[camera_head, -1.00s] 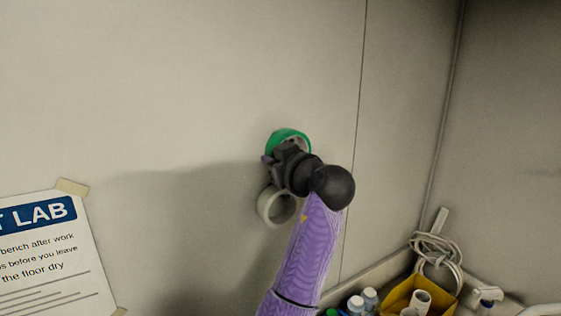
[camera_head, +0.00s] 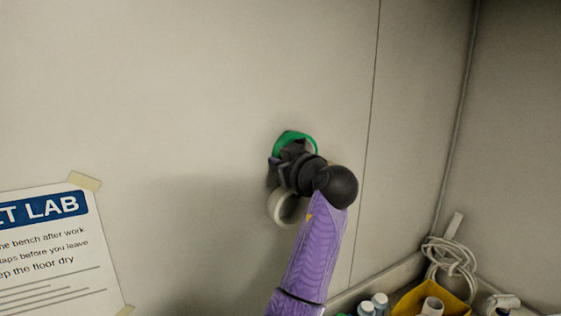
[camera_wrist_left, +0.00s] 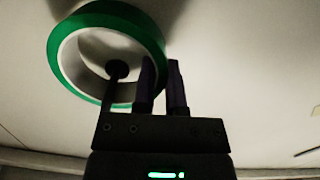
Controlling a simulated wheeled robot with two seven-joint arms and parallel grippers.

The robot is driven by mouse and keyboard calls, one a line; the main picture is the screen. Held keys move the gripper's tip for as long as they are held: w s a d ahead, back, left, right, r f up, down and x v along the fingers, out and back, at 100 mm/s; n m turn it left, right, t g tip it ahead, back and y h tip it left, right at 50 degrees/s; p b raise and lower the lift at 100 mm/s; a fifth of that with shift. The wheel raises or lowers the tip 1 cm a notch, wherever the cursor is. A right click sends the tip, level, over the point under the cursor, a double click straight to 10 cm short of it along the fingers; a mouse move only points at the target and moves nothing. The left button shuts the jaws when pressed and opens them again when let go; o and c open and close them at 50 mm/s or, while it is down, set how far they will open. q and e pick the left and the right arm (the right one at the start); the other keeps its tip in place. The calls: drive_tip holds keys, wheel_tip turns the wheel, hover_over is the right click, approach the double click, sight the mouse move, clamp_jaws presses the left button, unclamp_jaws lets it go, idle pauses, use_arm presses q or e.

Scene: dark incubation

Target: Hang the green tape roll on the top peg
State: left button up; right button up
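The green tape roll (camera_head: 294,137), with a pale inner ring, is up against the wall. It also shows large in the left wrist view (camera_wrist_left: 66,68). My left gripper (camera_head: 284,153) is at the roll, its fingers (camera_wrist_left: 162,68) close together at the roll's right-hand wall in the wrist view, apparently pinching it. A dark, round-ended peg (camera_wrist_left: 117,69) shows inside the roll's opening. Whether the roll rests on the peg cannot be told. In the head view my gripper hides the peg. My right gripper is not in view.
A white roll (camera_head: 276,207) hangs on the wall just below my left gripper, partly hidden. A poster (camera_head: 50,255) is taped up at left. A yellow bin (camera_head: 455,306), bottles (camera_head: 380,301) and a coiled cable (camera_head: 452,258) are at lower right. The wall above is clear.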

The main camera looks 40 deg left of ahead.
use_arm(q)
drive_tip(key=o, duration=0.5)
drive_tip(key=shift+c, duration=0.2)
drive_tip(key=shift+d, duration=0.1)
